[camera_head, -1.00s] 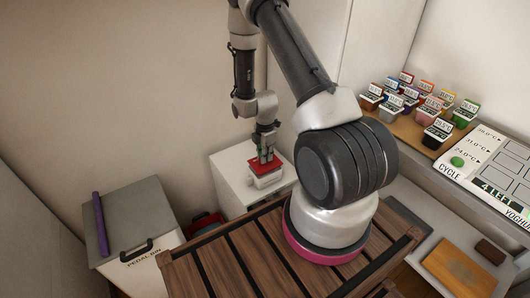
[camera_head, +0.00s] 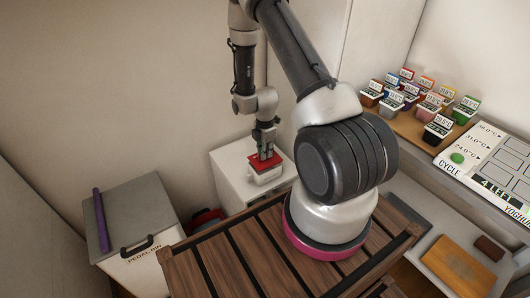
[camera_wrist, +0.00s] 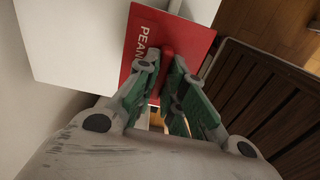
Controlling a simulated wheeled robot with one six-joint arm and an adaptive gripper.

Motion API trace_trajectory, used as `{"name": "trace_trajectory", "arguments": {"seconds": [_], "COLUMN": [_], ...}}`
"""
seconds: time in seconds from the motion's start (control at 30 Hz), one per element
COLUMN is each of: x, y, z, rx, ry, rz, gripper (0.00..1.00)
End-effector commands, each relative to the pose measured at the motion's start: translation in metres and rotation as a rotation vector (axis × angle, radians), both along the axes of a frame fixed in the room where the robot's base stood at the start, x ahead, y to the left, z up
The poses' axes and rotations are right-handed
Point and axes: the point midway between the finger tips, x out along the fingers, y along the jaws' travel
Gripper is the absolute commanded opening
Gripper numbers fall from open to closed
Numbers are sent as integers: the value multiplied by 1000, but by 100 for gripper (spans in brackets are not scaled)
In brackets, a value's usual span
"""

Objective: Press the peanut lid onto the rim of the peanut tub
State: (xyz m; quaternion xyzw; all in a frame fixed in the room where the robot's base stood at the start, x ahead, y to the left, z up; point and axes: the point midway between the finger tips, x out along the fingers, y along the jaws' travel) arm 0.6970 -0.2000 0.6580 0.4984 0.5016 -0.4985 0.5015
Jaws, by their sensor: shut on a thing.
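My gripper (camera_wrist: 168,62) is shut on the raised red grip of the peanut lid (camera_wrist: 140,40), a flat red plate with white lettering starting "PEAN" in the wrist view. In the head view the lid (camera_head: 254,165) is a small red plate under my fingers. The white peanut tub (camera_head: 266,178) shows just below the lid, over the top of a white cabinet. I cannot tell whether the lid touches the rim all round. The tub is mostly hidden by the lid in the wrist view.
The white cabinet (camera_head: 230,190) stands beside a slatted wooden table (camera_head: 225,250). A pedal bin (camera_head: 140,215) with a purple stick (camera_head: 101,222) is at left. Several coloured tubs stand on a wooden board (camera_head: 405,125) at right, near a yoghurt panel (camera_head: 490,170).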

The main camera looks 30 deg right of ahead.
Motion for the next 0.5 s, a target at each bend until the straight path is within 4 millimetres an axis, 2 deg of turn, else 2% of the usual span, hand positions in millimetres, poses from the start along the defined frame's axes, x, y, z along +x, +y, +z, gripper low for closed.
{"name": "trace_trajectory", "arguments": {"seconds": [0.5], "x": [0], "y": [0], "z": [-10], "rx": [0], "ry": [0], "rz": [0], "gripper": [0]}}
